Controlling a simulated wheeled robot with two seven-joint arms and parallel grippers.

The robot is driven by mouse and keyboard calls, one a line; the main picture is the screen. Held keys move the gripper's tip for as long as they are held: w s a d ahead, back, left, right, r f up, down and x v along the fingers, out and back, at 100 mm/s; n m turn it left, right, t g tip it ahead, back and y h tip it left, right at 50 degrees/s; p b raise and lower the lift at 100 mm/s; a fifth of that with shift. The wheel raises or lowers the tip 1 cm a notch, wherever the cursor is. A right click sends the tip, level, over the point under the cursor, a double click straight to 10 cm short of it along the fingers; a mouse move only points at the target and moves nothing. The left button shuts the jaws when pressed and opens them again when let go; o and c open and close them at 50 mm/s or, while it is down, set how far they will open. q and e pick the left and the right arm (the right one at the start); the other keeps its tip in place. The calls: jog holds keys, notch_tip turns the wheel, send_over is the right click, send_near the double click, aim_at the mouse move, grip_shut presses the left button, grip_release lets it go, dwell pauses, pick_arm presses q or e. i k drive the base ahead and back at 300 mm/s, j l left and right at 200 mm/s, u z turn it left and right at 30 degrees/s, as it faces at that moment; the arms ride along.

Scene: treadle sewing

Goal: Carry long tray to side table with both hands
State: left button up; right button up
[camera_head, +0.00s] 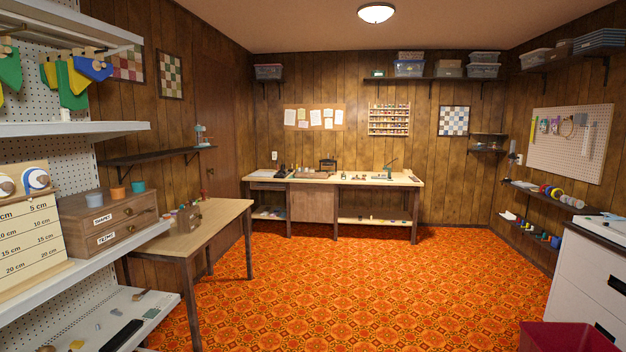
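Neither of my grippers shows in the head view. A wooden table (222,216) stands at the left, beyond the shelving; it looks like the side table, though I cannot be sure. A small wooden caddy (190,218) with small coloured items sits on its left part, and the rest of its top is mostly bare. I cannot pick out the long tray for certain. Several small things lie on the long workbench (350,179) at the far wall, too small to tell apart.
White shelving (75,129) with a drawer box (108,222) fills the near left. A white cabinet (583,285) and a red bin (563,336) stand at the near right. The orange patterned floor (340,285) is clear between them up to the workbench.

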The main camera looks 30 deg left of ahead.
aim_at(222, 207)
jog(key=i+j+u, duration=0.35)
jog(key=i, duration=0.2)
jog(key=i+j+u, duration=0.3)
jog(key=i, duration=0.3)
jog(key=i+u, duration=0.35)
jog(key=i, duration=2.9)
